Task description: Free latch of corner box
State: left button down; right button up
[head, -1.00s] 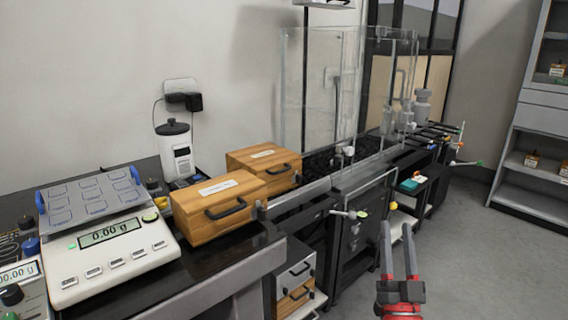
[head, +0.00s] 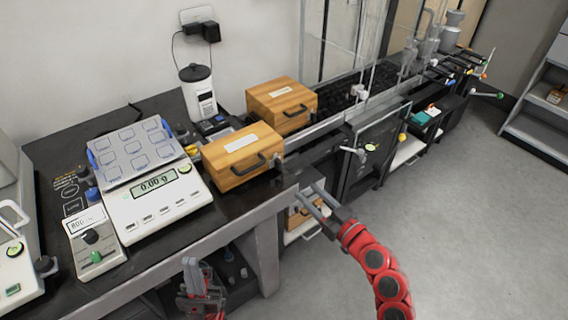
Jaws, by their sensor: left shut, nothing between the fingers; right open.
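Two wooden boxes with dark handles and white labels stand on the black bench. The nearer box (head: 236,170) sits at the bench's right front corner, closed, with a small metal fitting (head: 278,160) by its right edge that may be the latch. The other box (head: 280,98) is behind it. My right gripper (head: 309,197), on a red arm, is open and empty, its fingers to the right of and lower than the nearer box in the picture, apart from it. My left gripper (head: 190,267) is shut and empty, low in front of the bench.
A balance reading 0.00 g (head: 160,205) with a blue-edged tray stands left of the boxes. A white and black canister (head: 198,95) stands behind. Clear panels (head: 340,40) rise at the right. The grey floor (head: 450,230) is open.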

aim_at(280, 166)
jog(key=p+x, duration=0.2)
jog(key=x, duration=0.8)
jog(key=shift+w+a+r, duration=0.15)
jog(key=shift+w+a, duration=0.05)
jog(key=shift+w, duration=0.1)
jog(key=shift+w+a, duration=0.35)
jog(key=shift+w, duration=0.1)
grip_shut()
